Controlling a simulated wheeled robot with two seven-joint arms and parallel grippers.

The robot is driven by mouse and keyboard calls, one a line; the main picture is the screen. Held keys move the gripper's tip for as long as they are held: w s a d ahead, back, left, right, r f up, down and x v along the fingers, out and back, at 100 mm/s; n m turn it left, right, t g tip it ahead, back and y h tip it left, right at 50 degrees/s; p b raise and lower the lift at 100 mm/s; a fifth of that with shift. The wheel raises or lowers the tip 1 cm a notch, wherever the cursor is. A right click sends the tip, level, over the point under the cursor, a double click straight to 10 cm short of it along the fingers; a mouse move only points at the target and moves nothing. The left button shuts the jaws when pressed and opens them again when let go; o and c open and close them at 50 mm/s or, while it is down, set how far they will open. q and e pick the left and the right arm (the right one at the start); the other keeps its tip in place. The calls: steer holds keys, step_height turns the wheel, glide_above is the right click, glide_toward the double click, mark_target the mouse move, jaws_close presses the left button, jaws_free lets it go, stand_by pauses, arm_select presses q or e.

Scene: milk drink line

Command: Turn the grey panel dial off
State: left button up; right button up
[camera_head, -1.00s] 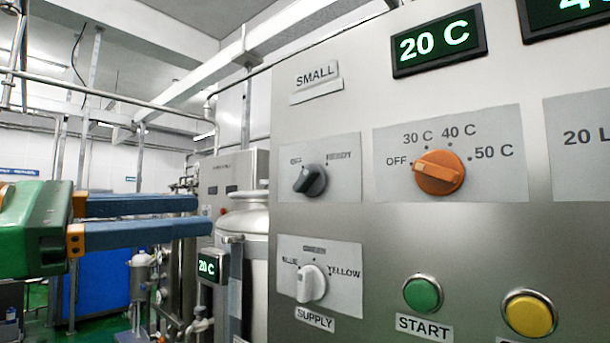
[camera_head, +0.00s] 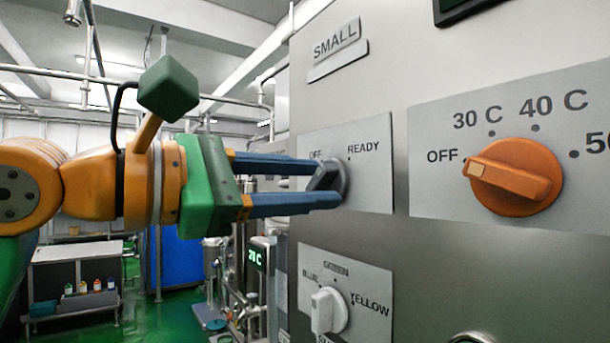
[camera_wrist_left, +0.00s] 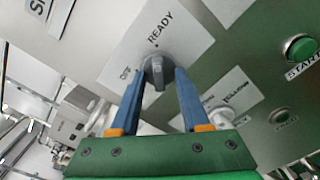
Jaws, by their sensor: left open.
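The grey panel dial (camera_head: 327,177) sits on a light plate marked OFF and READY, under the SMALL label. Its grip runs from lower left to upper right and seems to line up with the READY mark. My left gripper (camera_head: 331,183) is at the dial, one blue finger above and one below its grip. In the left wrist view the dial (camera_wrist_left: 158,70) lies between the two fingertips, with the jaws open. I cannot tell whether either finger touches it. The fingers hide part of the dial. My right gripper is not in view.
An orange temperature dial (camera_head: 515,178) is to the right on the same panel. A white supply dial (camera_head: 328,310) is below. A green START button (camera_wrist_left: 300,47) shows in the left wrist view. A bench with bottles (camera_head: 75,265) stands far behind at left.

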arm_select(q)
steer(key=shift+s+a, duration=0.2)
steer(key=shift+a, duration=0.1)
jaws_close()
steer(key=n, duration=0.3)
steer(key=n+b, duration=0.1)
steer(key=n, duration=0.4)
steer(key=shift+n, duration=0.4)
steer(key=n+b, duration=0.1)
steer(key=n, duration=0.4)
steer(key=shift+s+d, duration=0.1)
steer(key=shift+r+n+b, duration=0.1)
steer(key=shift+n+b, duration=0.5)
steer(key=shift+n, duration=1.4)
